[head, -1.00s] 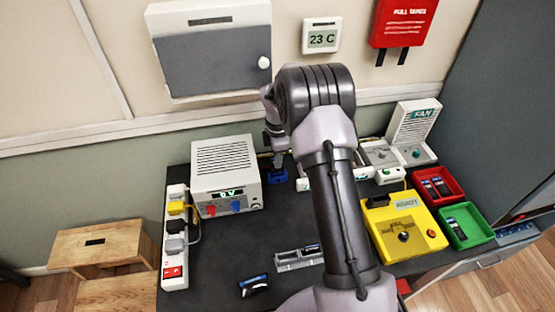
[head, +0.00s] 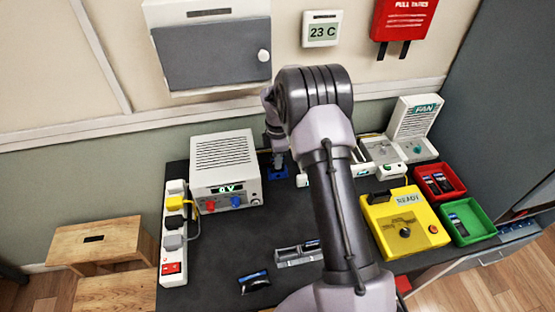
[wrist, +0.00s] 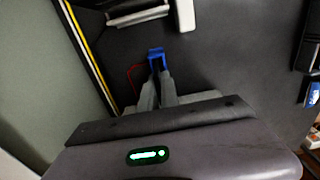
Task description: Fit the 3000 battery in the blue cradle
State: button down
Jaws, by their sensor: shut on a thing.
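The blue cradle (head: 284,174) stands on the dark bench, to the right of the white power supply. It also shows in the wrist view (wrist: 156,51), just beyond my fingertips, with a red wire curving beside it. My gripper (head: 277,160) points down at the cradle. In the wrist view my gripper (wrist: 156,84) is shut, its fingers close together at the cradle's near end. What it holds is hidden between the fingers, and no label can be read. I cannot tell whether the held piece touches the cradle.
A power supply (head: 226,165) stands left of the cradle. A loose battery (head: 254,282) and a grey holder (head: 289,257) lie in front. A yellow tester (head: 394,222), red bin (head: 459,178) and green bin (head: 484,226) are right. The bench's middle is clear.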

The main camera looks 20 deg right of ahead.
jog(key=shift+f+b, duration=0.3)
jog(key=shift+f, duration=0.35)
jog(key=shift+f, duration=0.15)
jog(key=c, duration=1.5)
grip_release()
notch_tip(320, 180, up, 8)
jog(key=p, duration=0.2)
jog(key=shift+f+p, duration=0.2)
jog(key=shift+p, duration=0.2)
jog(key=shift+f, duration=0.1)
